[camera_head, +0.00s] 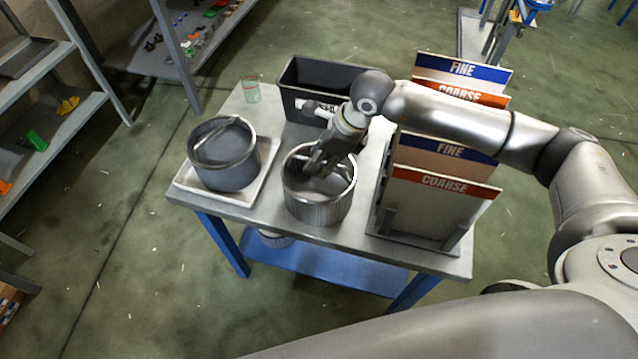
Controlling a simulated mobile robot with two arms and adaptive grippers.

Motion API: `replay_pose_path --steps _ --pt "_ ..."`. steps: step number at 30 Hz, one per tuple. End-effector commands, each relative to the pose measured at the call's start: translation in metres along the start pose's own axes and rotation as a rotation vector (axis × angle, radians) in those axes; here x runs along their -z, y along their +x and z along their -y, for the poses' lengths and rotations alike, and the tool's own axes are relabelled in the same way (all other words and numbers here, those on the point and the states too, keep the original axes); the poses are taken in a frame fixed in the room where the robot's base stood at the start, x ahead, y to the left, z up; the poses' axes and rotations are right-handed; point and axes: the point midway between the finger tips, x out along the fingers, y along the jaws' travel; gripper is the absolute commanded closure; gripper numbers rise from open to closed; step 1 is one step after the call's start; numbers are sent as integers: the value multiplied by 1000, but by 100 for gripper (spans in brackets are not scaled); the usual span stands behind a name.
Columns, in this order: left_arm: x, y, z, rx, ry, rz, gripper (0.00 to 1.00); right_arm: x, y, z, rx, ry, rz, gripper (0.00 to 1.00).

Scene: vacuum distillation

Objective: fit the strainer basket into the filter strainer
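A ribbed silver cylinder (318,209), which looks like the strainer basket, stands upright near the middle of the table. A pale curved strip shows at its right rim, beside my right gripper. My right gripper (318,168) points down at its open mouth, with the fingertips at or just inside it. The fingers are dark and partly overlapped, so I cannot tell whether they hold anything. A dark grey round vessel (226,177), perhaps the filter strainer, stands apart at left, with a bar across its open top. My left gripper is not in view.
The vessel stands on a pale tray (187,183). A rack (408,238) of FINE and COARSE panels closely flanks the cylinder at right. The table's front edge (255,221) is bare.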

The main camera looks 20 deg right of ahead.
Motion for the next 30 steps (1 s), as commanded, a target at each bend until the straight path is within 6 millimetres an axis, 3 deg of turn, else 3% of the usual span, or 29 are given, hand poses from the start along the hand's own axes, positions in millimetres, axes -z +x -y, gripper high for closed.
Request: replay_pose_path --steps 14,22,30 --pt "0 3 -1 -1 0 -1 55 1 1 0 0 0 0 66" --pt "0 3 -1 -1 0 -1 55 1 2 0 0 0 0 98" --pt "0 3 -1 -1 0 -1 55 1 2 0 0 0 0 100"
